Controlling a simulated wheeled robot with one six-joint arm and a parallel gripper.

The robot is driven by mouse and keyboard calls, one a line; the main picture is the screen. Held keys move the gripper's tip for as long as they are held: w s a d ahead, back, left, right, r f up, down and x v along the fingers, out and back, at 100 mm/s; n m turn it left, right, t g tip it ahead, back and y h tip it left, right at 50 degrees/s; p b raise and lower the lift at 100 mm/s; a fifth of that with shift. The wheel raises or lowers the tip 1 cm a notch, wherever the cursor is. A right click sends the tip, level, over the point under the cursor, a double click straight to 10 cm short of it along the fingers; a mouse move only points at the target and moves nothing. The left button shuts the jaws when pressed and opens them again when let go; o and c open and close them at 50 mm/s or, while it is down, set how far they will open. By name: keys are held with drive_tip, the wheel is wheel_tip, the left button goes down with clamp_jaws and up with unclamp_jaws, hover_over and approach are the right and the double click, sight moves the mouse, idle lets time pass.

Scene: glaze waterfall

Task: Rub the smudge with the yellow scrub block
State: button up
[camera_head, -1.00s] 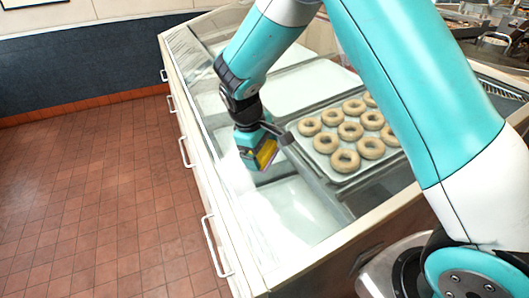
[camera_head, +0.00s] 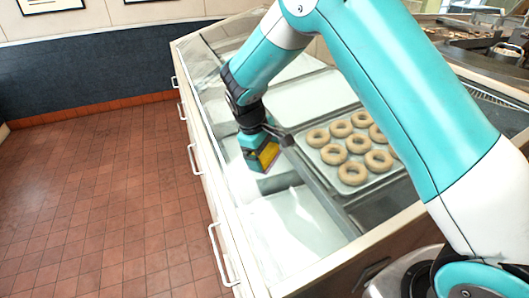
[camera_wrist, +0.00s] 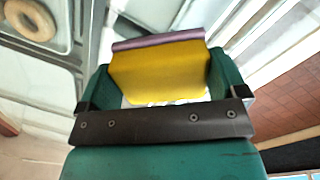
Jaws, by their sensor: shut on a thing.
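The yellow scrub block (camera_wrist: 160,75) is held between the two green fingers of my gripper in the wrist view, with a purple strip along its far edge. My gripper (camera_head: 262,155) is shut on the block, which also shows as a yellow patch (camera_head: 267,154) in the head view. The gripper and block are over the glass top of the display case (camera_head: 262,250), toward its left side. I cannot tell whether the block touches the glass. I cannot make out the smudge; pale streaks and reflections cover parts of the glass.
Under the glass, a tray (camera_head: 333,187) holds several ring-shaped doughnuts (camera_head: 352,173). An empty pale tray (camera_head: 310,97) lies behind it. White handles (camera_head: 220,256) stick out from the case's left side. Red tiled floor (camera_head: 100,210) is open to the left.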

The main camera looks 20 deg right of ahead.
drive_tip(key=p+v, duration=0.2)
drive_tip(key=v, duration=0.2)
drive_tip(key=shift+p, duration=0.35)
drive_tip(key=shift+v, duration=0.8)
drive_tip(key=shift+a+r, duration=0.1)
drive_tip(key=shift+v, duration=1.4)
